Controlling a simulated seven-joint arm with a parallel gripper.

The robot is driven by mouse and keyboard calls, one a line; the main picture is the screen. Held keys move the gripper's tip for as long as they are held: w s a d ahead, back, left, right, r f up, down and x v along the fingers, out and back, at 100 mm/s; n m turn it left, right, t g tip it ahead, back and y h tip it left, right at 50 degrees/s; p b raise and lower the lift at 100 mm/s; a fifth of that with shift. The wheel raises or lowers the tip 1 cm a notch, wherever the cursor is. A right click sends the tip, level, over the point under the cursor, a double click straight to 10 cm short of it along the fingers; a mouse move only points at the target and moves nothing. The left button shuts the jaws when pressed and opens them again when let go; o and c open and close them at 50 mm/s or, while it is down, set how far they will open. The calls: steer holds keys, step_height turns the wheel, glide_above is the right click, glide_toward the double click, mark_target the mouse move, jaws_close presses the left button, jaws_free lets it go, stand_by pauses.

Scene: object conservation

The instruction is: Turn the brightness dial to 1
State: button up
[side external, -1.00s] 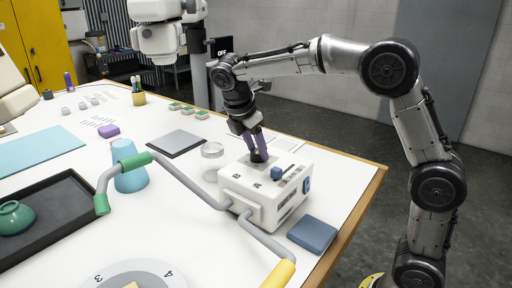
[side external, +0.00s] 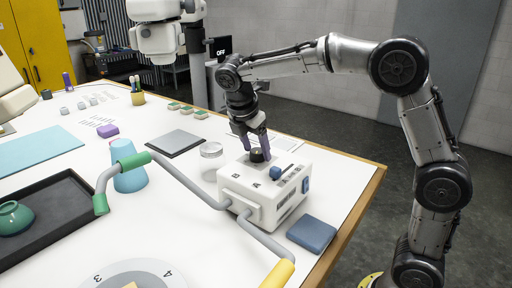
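A white control box (side external: 262,200) stands on the table near its right edge. On its top is a black round knob (side external: 257,155), and a blue slider knob (side external: 275,173) sits in front of it. My gripper (side external: 255,151) points down over the black knob, with its two purple fingers spread apart on either side of it. The fingertips are at the knob's level; whether they touch it cannot be told. No brightness label or setting is legible on the knob. A large round grey dial (side external: 108,272) with figures 3 and 4 lies partly out of frame at the bottom.
A screen (side external: 222,47) behind reads OFF.

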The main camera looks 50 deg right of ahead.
steer(key=shift+o, duration=0.5)
steer(key=v, duration=1.3)
steer(key=shift+r, duration=0.4)
steer(key=shift+s+a, duration=0.1)
